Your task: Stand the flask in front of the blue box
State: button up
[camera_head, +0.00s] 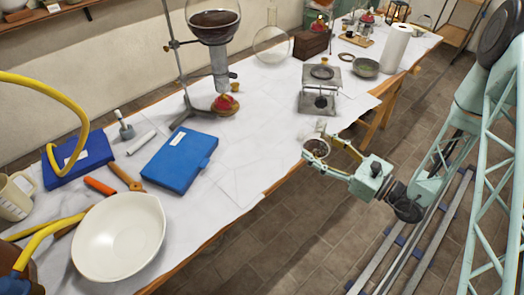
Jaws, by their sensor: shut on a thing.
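My gripper (318,147) is shut around a small round glassy vessel (316,150) with a dark inside, at the table's right front edge. It appears to be the flask, but it is small and partly hidden by the fingers; I cannot tell whether it touches the table. A bright blue box (180,162) with a white label lies flat on the table, well to the left of my gripper. A darker blue box (78,162) lies farther left, with a yellow hose over it. A larger clear round flask (271,45) with a long neck stands toward the back.
A white bowl (118,237), an orange-handled tool (100,187) and a white cylinder (141,143) lie near the blue boxes. A stand holds a big glass funnel (215,25). A metal burner stand (320,90) is behind my gripper. The white tabletop (235,185) right of the bright box is clear.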

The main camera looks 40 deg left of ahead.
jog(key=s+a, duration=0.1)
jog(key=s+a+n+g, duration=0.1)
jog(key=s, duration=0.1)
jog(key=s+a+f+g, duration=0.1)
jog(key=shift+s+a+n, duration=0.1)
jog(key=shift+s+n, duration=0.15)
jog(key=shift+n, duration=0.05)
jog(key=shift+s+a+f+b, duration=0.15)
jog(key=shift+a+f+b, duration=0.15)
jog(key=shift+a, duration=2.35)
jog(key=shift+s+a+f+b, duration=0.15)
jog(key=shift+a+f+b, duration=0.15)
jog(key=shift+a, duration=2.4)
jog(key=shift+s+a+f+b, duration=0.2)
jog(key=shift+a+b, duration=0.2)
jog(key=shift+a, duration=2.25)
jog(key=shift+f+b, duration=0.55)
jog(key=shift+f, duration=1.2)
jog(key=shift+f, duration=0.1)
jog(key=o, duration=1.1)
jog(key=shift+d, duration=0.15)
